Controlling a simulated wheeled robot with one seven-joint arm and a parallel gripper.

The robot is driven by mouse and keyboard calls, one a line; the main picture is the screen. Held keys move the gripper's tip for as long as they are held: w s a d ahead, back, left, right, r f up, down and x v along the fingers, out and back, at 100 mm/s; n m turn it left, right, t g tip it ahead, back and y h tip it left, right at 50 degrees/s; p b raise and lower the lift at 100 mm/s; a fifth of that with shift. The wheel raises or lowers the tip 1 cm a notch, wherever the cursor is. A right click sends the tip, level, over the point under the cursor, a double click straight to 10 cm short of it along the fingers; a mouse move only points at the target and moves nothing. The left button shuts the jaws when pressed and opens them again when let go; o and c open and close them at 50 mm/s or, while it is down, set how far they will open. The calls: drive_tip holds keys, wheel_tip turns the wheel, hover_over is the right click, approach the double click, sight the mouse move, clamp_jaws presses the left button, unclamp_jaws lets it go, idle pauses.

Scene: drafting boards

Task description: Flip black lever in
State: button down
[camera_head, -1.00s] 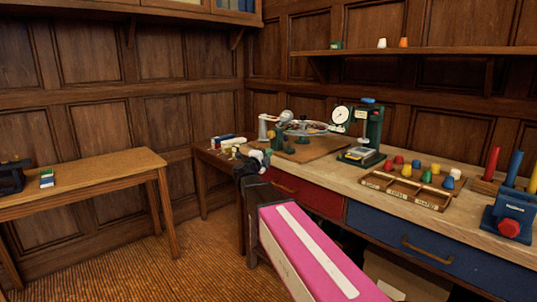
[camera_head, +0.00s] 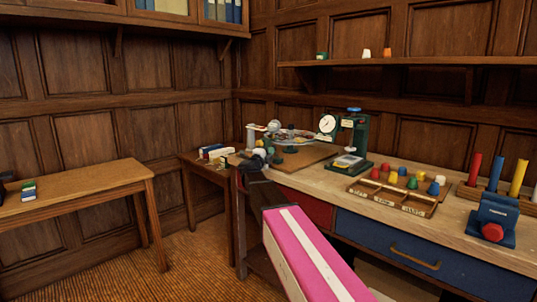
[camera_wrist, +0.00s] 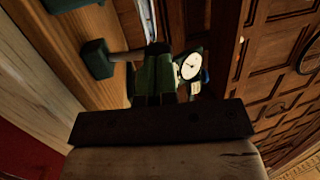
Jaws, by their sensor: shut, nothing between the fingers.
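The apparatus with a round plate (camera_head: 292,136), white and green parts and dark green knobs stands on a brown board at the bench's left end. My gripper (camera_head: 258,164) is at the near left edge of this board, beside the apparatus. In the wrist view my gripper (camera_wrist: 156,78) is shut and empty, with its fingers pointing towards the green dial stand. A dark green knob on a grey rod (camera_wrist: 100,58) lies left of the fingers, apart from them. I cannot pick out the black lever for certain; my gripper may hide part of the apparatus.
A green dial stand (camera_head: 352,135) stands right of the board. Beyond it are a wooden sorting tray (camera_head: 392,200) with coloured pegs and a blue device (camera_head: 492,220) with a red knob.

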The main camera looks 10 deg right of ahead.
sight(279, 159)
drive_tip(key=shift+r, duration=0.15)
drive_tip(key=shift+w+d+r+m+g+y, duration=0.15)
drive_tip(key=shift+w+d+r+g+y, duration=0.5)
drive_tip(key=shift+d, duration=0.25)
drive_tip(key=shift+w+d+r+m+g+y, duration=0.15)
drive_tip(key=shift+w+d+r+g+y, duration=0.25)
drive_tip(key=shift+w+d+r, duration=0.4)
drive_tip(key=shift+w+d, duration=0.3)
drive_tip(key=shift+d, duration=0.25)
drive_tip(key=shift+w+d, duration=0.3)
drive_tip(key=shift+d, duration=0.25)
drive_tip(key=shift+f, duration=0.1)
drive_tip(key=shift+s+a+r, duration=0.1)
drive_tip(key=shift+s+r, duration=0.15)
drive_tip(key=shift+r, duration=0.05)
drive_tip(key=s+a+r, duration=0.7)
drive_tip(key=s, duration=0.1)
drive_tip(key=shift+r, duration=0.3)
drive_tip(key=shift+s, duration=0.1)
